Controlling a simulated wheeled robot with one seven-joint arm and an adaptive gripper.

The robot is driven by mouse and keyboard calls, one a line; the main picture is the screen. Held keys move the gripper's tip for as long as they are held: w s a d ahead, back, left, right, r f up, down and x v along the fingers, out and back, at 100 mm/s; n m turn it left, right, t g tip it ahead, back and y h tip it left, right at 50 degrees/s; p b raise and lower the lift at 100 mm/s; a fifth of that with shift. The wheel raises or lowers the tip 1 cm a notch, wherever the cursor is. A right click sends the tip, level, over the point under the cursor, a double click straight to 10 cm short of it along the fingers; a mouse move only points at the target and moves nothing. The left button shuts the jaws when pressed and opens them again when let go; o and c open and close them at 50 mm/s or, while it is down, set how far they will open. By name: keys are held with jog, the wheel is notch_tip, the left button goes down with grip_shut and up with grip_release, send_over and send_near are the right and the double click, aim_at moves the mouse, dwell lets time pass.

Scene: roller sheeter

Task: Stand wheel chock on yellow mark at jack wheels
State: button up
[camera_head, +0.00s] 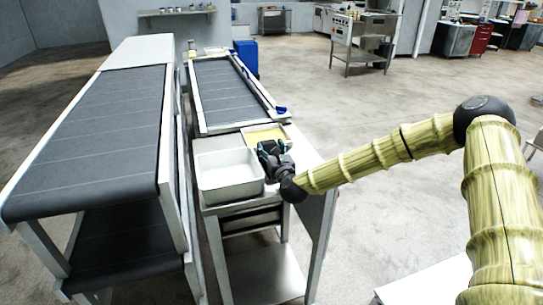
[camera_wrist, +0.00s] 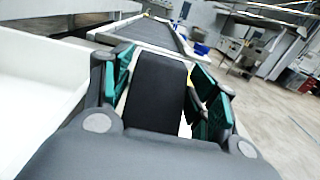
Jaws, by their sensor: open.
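My gripper (camera_head: 272,153) is low over the near end of the narrow table, just right of the white bin. In the wrist view my gripper (camera_wrist: 163,85) has its green-padded fingers apart, on either side of a black block (camera_wrist: 157,90), which may be the wheel chock. Gaps show beside the block, and I cannot tell whether a pad touches it. In the head view the block is not distinct from the dark gripper. A yellow patch (camera_head: 262,135) lies on the table just behind my gripper; I cannot tell whether it is the mark. I cannot make out jack wheels.
A white bin (camera_head: 228,176) stands close left of my gripper. A dark belt (camera_head: 232,90) runs away behind it. A wider belt table (camera_head: 100,130) stands to the left. A small blue item (camera_head: 281,110) lies on the right rail. Open floor is to the right.

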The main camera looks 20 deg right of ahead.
jog(key=shift+w, duration=0.3)
jog(key=shift+c, duration=0.4)
jog(key=c, duration=1.2)
